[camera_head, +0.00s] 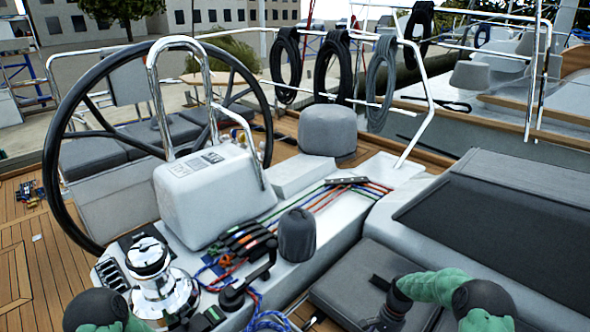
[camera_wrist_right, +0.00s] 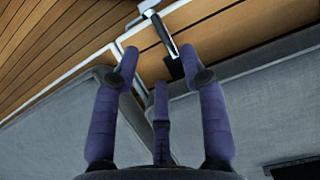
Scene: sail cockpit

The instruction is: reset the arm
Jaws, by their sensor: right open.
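My right arm (camera_head: 430,289), with green padding and black joints, comes in at the lower right of the head view. It bends down over a grey seat cushion (camera_head: 352,284). Its gripper (camera_wrist_right: 160,65) shows in the right wrist view with three purple fingers spread apart and nothing between them. Beyond the fingertips are grey cushions (camera_wrist_right: 60,125), a wooden edge and a black-and-chrome handle (camera_wrist_right: 166,38). I cannot tell the exact gap to them. Only a dark and green piece of my left arm (camera_head: 95,309) shows at the lower left; its gripper is out of view.
A chrome winch (camera_head: 150,268), a bank of black rope clutches (camera_head: 246,240) and coloured ropes (camera_head: 335,196) stand on the white console. A black steering wheel (camera_head: 62,120) and a chrome rail (camera_head: 158,100) rise behind. A dark hatch (camera_head: 500,225) lies at right.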

